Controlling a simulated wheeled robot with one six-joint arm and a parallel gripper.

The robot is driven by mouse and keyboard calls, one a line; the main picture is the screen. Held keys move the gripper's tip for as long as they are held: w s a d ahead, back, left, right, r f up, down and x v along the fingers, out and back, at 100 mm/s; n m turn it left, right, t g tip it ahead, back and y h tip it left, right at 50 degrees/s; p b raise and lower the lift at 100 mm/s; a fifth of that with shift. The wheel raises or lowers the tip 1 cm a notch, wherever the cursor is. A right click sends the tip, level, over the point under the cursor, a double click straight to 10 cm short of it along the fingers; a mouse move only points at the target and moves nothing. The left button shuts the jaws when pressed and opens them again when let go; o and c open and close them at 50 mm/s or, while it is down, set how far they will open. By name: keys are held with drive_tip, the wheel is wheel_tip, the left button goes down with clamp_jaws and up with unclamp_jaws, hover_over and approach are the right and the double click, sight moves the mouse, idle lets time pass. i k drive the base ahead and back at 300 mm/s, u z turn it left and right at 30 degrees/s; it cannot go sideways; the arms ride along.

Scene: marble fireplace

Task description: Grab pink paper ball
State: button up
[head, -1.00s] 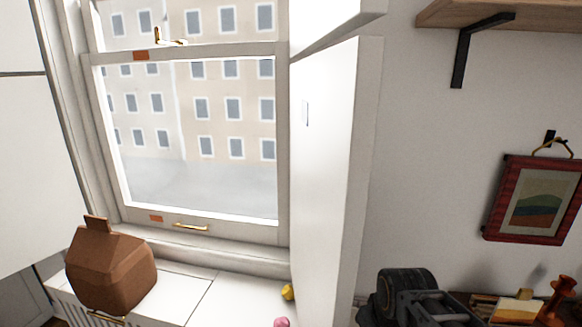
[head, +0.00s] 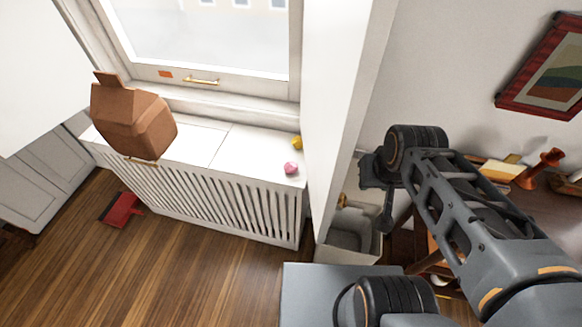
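The pink paper ball (head: 291,168) is a small crumpled lump on the right end of the white windowsill top (head: 245,160), near its front edge. A yellow crumpled ball (head: 297,142) lies just behind it, close to the wall panel. My arm reaches up from the lower right. Dark parts at its far end, around my gripper (head: 378,185), are right of the pink ball and apart from it, beyond the white panel. The fingers cannot be made out.
A brown faceted bag-like object (head: 133,115) stands at the sill's left. A slatted radiator cover (head: 210,200) fronts the sill. A white panel (head: 335,110) rises between sill and arm. A pale bin (head: 350,235) stands below. A red dustpan-like object (head: 121,209) lies on open wood floor.

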sight(290, 167)
drive_tip(key=z, duration=0.5)
drive_tip(key=k, duration=1.25)
drive_tip(key=u, duration=0.5)
drive_tip(key=i, duration=0.8)
drive_tip(key=u, duration=1.25)
drive_tip(key=i, duration=0.95)
drive_tip(key=u, duration=0.2)
